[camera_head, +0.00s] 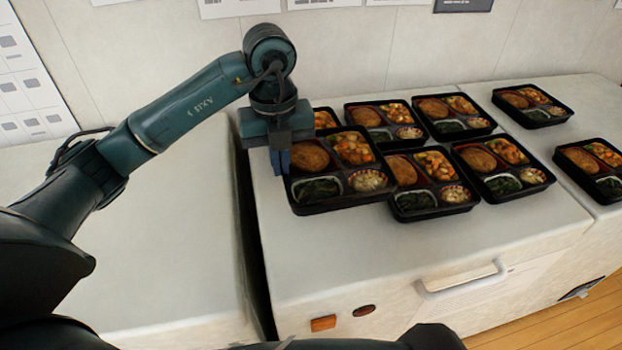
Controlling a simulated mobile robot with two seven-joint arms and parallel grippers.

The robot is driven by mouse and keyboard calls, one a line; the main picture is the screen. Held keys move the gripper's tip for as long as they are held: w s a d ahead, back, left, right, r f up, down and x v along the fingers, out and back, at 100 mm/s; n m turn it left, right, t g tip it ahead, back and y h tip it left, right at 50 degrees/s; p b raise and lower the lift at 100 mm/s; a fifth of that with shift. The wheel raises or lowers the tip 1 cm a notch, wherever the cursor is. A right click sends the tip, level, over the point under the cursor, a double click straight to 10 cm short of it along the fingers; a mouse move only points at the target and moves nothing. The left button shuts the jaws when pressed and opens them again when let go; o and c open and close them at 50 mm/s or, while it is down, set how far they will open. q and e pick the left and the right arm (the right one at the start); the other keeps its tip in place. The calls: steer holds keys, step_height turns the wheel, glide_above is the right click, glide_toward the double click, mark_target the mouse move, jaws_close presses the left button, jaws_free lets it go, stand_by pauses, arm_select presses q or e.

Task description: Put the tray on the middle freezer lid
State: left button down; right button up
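A black bento tray (322,206) with a patty, vegetables and greens in compartments is at my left gripper (284,165). The gripper's fingers are at the tray's left edge and appear shut on it. The tray looks slightly raised and overlaps the view of trays behind it. It is over the left part of the middle freezer lid (330,260), a white flat top with a handle on the front. My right gripper is not in view.
Several other bento trays (503,191) stand close together on the middle lid. Two more trays (533,115) are on the right-hand freezer. The left freezer lid (180,230) is bare, with a dark gap between it and the middle one. The middle lid's front strip is clear.

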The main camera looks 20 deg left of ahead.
arm_select(q)
step_height(320, 180, down, 4)
steer(key=shift+f, duration=0.25)
step_height(320, 180, down, 4)
steer(key=shift+r+p, duration=0.25)
steer(key=shift+p, duration=0.1)
steer(key=shift+f, duration=0.35)
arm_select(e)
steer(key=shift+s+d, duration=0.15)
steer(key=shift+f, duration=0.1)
arm_select(q)
steer(key=shift+f, duration=0.25)
steer(key=c, duration=1.6)
jaws_free()
steer(key=shift+r, duration=0.1)
steer(key=shift+c, duration=0.2)
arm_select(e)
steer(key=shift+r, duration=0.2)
